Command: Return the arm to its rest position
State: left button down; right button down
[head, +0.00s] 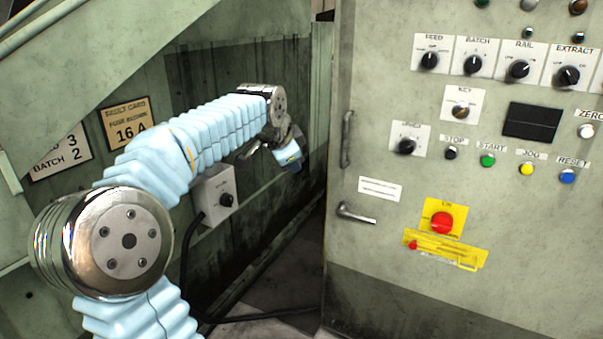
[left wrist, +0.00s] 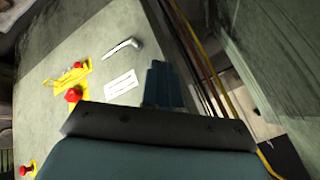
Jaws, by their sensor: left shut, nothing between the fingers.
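My left arm comes in from the left in the head view, in a pale blue sleeve. Its left gripper (head: 290,158) is in front of the dark recess, left of the cabinet door's edge, and looks empty. In the left wrist view the left gripper (left wrist: 163,85) shows shut fingers close together, with nothing between them. They point toward the cabinet door side, near the silver handle. My right arm and gripper are not in view.
A grey cabinet (head: 390,270) with knobs, buttons and a red emergency stop (head: 442,222) stands at right. A silver lever handle (head: 356,213) sticks out of it. A small switch box (head: 215,195) with a black cable is below my arm. A fault card (head: 126,119) hangs at left.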

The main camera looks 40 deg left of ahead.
pick_arm(q)
jog(key=a+v, duration=0.1)
jog(key=v, duration=0.3)
jog(key=w+d+f+h, duration=0.1)
jog(key=w+d+f, duration=0.35)
jog(key=f, duration=0.25)
jog(key=w+d+f+h, duration=0.1)
jog(key=w+d+f, duration=0.2)
jog(key=w+f, duration=0.35)
jog(key=d+f+n+g+h, duration=0.1)
jog(key=d+f, duration=0.5)
jog(key=f, duration=0.4)
jog(key=d+f+g+h, duration=0.1)
jog(key=d+f, duration=0.5)
jog(key=f, duration=0.4)
jog(key=s+d+f+n+g+h, duration=0.1)
jog(key=s+d+f, duration=0.3)
jog(key=d+f, duration=0.3)
jog(key=s+d+f+n+g+h, duration=0.1)
jog(key=s+d+f, duration=0.35)
jog(key=f, duration=0.45)
jog(key=s+d+f+n+g, duration=0.1)
jog(key=s+d+f, duration=0.2)
jog(key=s, duration=0.4)
jog(key=s+d+f+n+g+h, duration=0.1)
jog(key=s+d+f+n, duration=0.1)
jog(key=s+d+f, duration=0.2)
jog(key=s+d, duration=0.2)
jog(key=s, duration=0.1)
jog(key=shift+d, duration=0.15)
